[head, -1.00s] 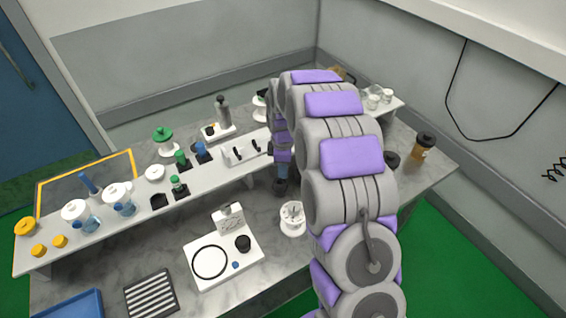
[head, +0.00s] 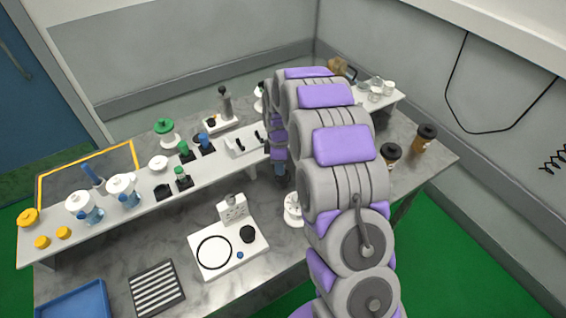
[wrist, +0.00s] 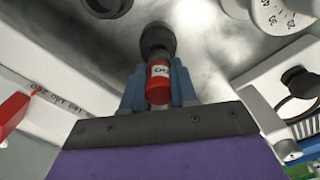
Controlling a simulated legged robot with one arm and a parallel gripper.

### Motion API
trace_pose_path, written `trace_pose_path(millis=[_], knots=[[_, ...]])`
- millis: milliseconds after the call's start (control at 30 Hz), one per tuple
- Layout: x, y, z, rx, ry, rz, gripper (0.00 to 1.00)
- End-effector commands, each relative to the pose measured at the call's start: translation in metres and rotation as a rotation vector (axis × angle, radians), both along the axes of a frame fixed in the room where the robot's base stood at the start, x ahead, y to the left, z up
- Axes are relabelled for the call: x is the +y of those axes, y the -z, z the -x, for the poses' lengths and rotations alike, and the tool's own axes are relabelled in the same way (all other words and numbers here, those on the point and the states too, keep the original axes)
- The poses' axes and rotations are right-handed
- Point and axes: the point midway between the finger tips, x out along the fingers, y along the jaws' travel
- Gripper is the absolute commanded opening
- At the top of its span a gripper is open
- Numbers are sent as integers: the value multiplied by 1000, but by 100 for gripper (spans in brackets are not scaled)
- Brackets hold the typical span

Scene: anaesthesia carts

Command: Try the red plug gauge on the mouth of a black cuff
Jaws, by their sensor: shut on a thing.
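In the wrist view my gripper (wrist: 157,88) is shut on the red plug gauge (wrist: 159,72), a red cylinder with a white lettered label, held between two blue-grey fingers. A round dark piece (wrist: 156,38) lies in line with the gauge's far end. I cannot tell whether it is the gauge's own end or a black cuff, nor whether anything is seated. In the head view my gripper (head: 281,172) is mostly hidden by my arm, and the red gauge does not show. A small black cylinder (head: 247,234), possibly a cuff, stands on a white fixture board.
The white board (head: 215,272) with a black ring lies at the front of the bench. A white holder (head: 291,208) is partly behind my arm. A raised shelf (head: 135,200) carries bottles and caps. A striped rack (head: 157,290) and blue tray (head: 75,303) lie front left.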

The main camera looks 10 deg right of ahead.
Motion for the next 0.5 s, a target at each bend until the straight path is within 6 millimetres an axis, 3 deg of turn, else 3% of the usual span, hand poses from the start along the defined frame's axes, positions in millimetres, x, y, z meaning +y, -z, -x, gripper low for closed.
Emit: trace_pose_path(millis=[500], knots=[[5, 0, 1, 1, 1, -5, 1]])
